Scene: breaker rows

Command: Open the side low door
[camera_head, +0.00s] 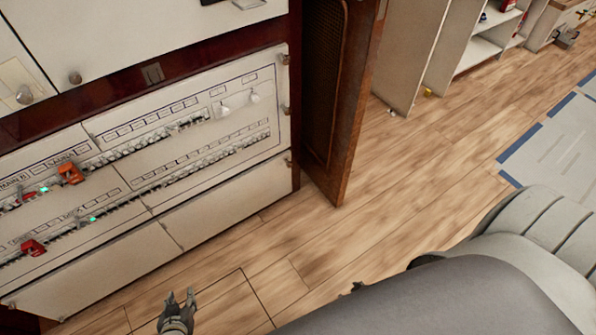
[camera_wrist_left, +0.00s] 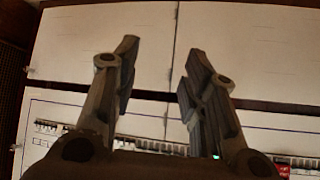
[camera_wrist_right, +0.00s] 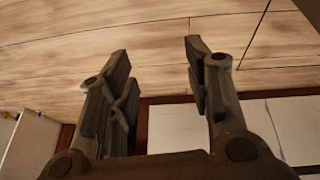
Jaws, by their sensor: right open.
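Two white low door panels, a right one (camera_head: 225,205) and a left one (camera_head: 95,275), sit below the breaker rows in the head view and look shut. A brown side door (camera_head: 335,110) with a dark mesh panel stands swung out at the cabinet's right edge. My left gripper (camera_head: 178,297) is at the bottom of the head view, apart from the panels. In the left wrist view it is open and empty (camera_wrist_left: 160,62), before white panels. My right gripper (camera_wrist_right: 158,65) is open and empty in its wrist view, with white panels beyond; my arm mostly hides it in the head view.
Breaker rows (camera_head: 150,135) with red and orange clips (camera_head: 70,172) run above the low panels. White shelves (camera_head: 480,50) stand at the back right. A blue-edged mat (camera_head: 560,140) lies at the right. Wooden floor (camera_head: 400,180) is clear between.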

